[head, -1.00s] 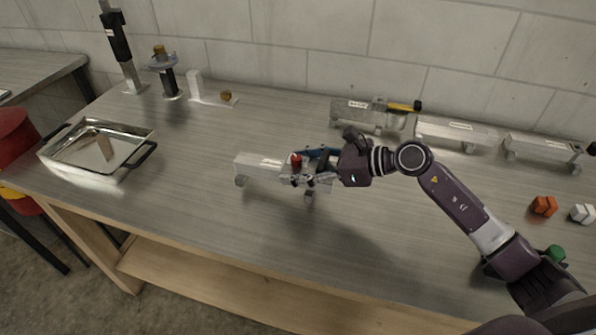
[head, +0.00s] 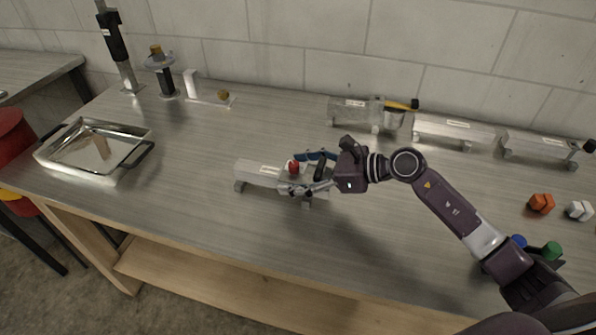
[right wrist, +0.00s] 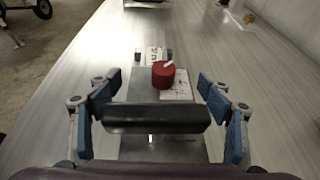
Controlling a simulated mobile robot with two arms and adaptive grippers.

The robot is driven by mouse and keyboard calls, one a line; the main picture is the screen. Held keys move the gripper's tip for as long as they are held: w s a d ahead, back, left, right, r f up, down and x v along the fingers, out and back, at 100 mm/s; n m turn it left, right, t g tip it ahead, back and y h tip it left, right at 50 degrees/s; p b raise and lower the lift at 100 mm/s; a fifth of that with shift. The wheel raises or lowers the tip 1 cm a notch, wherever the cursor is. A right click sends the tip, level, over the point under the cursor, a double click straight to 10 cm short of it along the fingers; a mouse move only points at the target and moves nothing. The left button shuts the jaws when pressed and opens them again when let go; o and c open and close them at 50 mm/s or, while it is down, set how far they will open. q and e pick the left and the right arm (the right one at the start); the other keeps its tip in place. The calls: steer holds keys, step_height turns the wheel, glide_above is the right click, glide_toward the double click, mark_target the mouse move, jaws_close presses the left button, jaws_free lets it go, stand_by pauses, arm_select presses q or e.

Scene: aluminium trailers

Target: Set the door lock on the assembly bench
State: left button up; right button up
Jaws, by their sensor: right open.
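A small aluminium trailer (head: 256,173) with a white label stands on the bench (head: 200,215) near the middle in the head view. A red round knob (head: 294,168) sits on its top; in the right wrist view the knob (right wrist: 163,76) shows a white mark. My right gripper (head: 297,174) is over the trailer's right end, open, with its blue-padded fingers on either side of the knob. A black bar (right wrist: 155,117) lies crosswise between the fingers, nearer the palm than the knob. I cannot tell whether the fingers touch it. My left gripper is out of view.
More trailers stand along the wall, one (head: 352,112) with a yellow-black handle. A metal tray (head: 60,158) is at the left. The bench between tray and trailer is clear.

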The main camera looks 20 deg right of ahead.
steer(key=shift+r, duration=0.15)
steer(key=b+v, duration=0.2)
steer(key=v, duration=1)
